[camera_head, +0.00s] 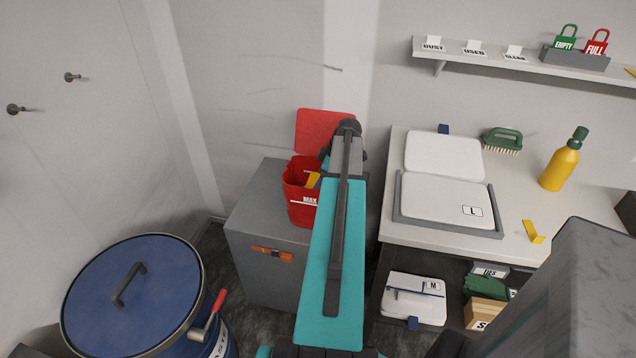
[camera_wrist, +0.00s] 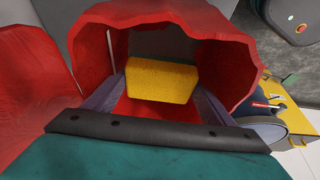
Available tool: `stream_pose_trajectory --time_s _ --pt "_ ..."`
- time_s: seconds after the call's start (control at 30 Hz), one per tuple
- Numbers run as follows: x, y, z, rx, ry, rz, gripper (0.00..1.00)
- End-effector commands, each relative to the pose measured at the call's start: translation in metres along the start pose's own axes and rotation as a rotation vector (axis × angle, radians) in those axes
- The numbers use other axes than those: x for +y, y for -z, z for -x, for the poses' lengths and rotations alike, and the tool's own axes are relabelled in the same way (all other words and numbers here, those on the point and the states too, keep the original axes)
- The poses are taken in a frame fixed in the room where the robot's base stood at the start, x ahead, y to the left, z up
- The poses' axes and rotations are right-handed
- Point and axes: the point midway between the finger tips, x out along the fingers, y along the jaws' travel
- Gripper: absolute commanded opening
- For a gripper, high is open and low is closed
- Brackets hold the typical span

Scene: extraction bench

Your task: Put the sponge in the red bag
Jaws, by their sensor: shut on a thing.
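The red bag (camera_head: 301,207), marked MAX, stands open on a grey cabinet, with its red flap (camera_head: 322,130) raised behind it. In the wrist view the bag's rim (camera_wrist: 185,20) arches around the yellow sponge (camera_wrist: 162,80). The sponge also shows as a small yellow patch (camera_head: 313,180) within the bag's mouth in the head view. My gripper (camera_wrist: 158,88) reaches into the mouth and is shut on the sponge, a grey finger on either side. The sponge's lower part and contact with the bag's floor are hidden.
The grey cabinet (camera_head: 268,270) has an orange latch. A blue lidded drum (camera_head: 130,298) stands at the left. At the right a bench holds a white case (camera_head: 445,190), a green brush (camera_head: 503,140) and a yellow bottle (camera_head: 563,165). A wall shelf (camera_head: 500,62) hangs above.

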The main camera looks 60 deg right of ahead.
Motion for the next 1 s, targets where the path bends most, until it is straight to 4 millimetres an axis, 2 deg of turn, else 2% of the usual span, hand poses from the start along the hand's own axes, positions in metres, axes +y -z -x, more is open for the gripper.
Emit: stream_pose_trajectory --time_s 0.1,0.13,0.23,0.67,1.0 --pt "0.000 0.000 0.000 0.000 0.000 0.000 0.59" --pt "0.000 0.000 0.000 0.000 0.000 0.000 0.82" --pt "0.000 0.000 0.000 0.000 0.000 0.000 0.99" --pt "0.000 -0.001 0.004 0.000 0.000 -0.001 0.99" --pt "0.001 -0.001 0.035 0.000 -0.003 -0.001 0.99"
